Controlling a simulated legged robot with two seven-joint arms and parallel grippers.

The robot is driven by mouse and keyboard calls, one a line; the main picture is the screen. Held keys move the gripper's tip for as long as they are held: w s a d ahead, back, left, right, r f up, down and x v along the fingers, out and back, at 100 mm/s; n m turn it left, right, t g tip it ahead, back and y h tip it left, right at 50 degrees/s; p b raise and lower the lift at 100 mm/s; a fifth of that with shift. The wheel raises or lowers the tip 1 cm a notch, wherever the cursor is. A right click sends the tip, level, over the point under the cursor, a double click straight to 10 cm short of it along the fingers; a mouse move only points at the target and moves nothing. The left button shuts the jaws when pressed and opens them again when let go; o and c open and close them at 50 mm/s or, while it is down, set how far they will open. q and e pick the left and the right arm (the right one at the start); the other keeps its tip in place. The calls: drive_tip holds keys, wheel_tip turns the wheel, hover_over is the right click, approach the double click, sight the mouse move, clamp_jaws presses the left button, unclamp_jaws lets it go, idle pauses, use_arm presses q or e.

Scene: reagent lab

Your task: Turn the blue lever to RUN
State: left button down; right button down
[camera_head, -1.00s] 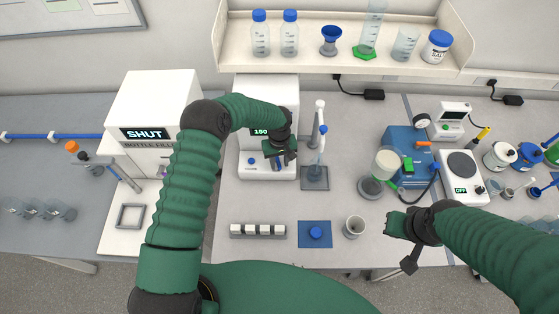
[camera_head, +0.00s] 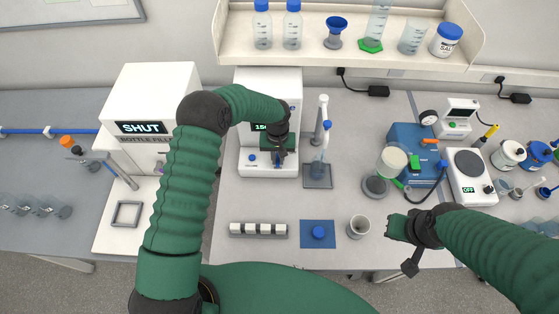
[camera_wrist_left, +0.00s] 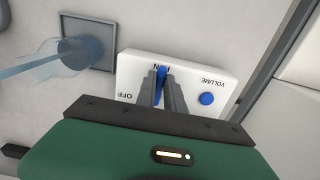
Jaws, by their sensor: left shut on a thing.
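The blue lever (camera_wrist_left: 162,76) is on the white front panel (camera_wrist_left: 186,70) of the dispenser, between my left gripper's fingertips (camera_wrist_left: 163,84) in the left wrist view. The fingers are shut on it. The lever's end lies at a label partly covered, of which an "N" shows; the OFF label is to its left. In the head view my left gripper (camera_head: 279,153) is over the front of the white dispenser (camera_head: 256,171), hiding the lever. My right gripper (camera_head: 397,228) is far off at the lower right, and its jaw opening is unclear.
A blue VOLUME knob (camera_wrist_left: 207,99) is beside the lever. A glass flask (camera_head: 319,166) stands on a grey stand base (camera_head: 317,183) to the dispenser's right. The bottle filler (camera_head: 145,90) is at the left. A shelf (camera_head: 350,60) overhangs behind.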

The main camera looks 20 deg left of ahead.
sight(278, 161)
use_arm(q)
drive_tip(key=c, duration=1.6)
unclamp_jaws()
drive_tip(key=shift+r, duration=0.15)
drive_tip(key=shift+o, duration=0.8)
drive_tip(key=shift+s, duration=0.1)
drive_tip(key=shift+r, duration=0.15)
wheel_tip(278, 161, up, 16)
drive_tip(key=b, duration=0.4)
drive_tip(key=shift+r+b, duration=0.25)
drive_tip(key=shift+b, duration=0.1)
drive_tip(key=shift+f, duration=0.1)
drive_tip(key=s+a+f+m+t+b, duration=0.1)
drive_tip(key=s+f+b, duration=0.4)
drive_tip(key=s, duration=0.6)
drive_tip(key=s+a+f+m+t+b, duration=0.1)
drive_tip(key=s+f+m+b, duration=0.1)
drive_tip(key=s+f+b, duration=0.3)
drive_tip(key=s+f, duration=0.4)
drive_tip(key=s, duration=0.2)
drive_tip(key=shift+s+t, duration=0.2)
drive_tip(key=shift+t, duration=0.1)
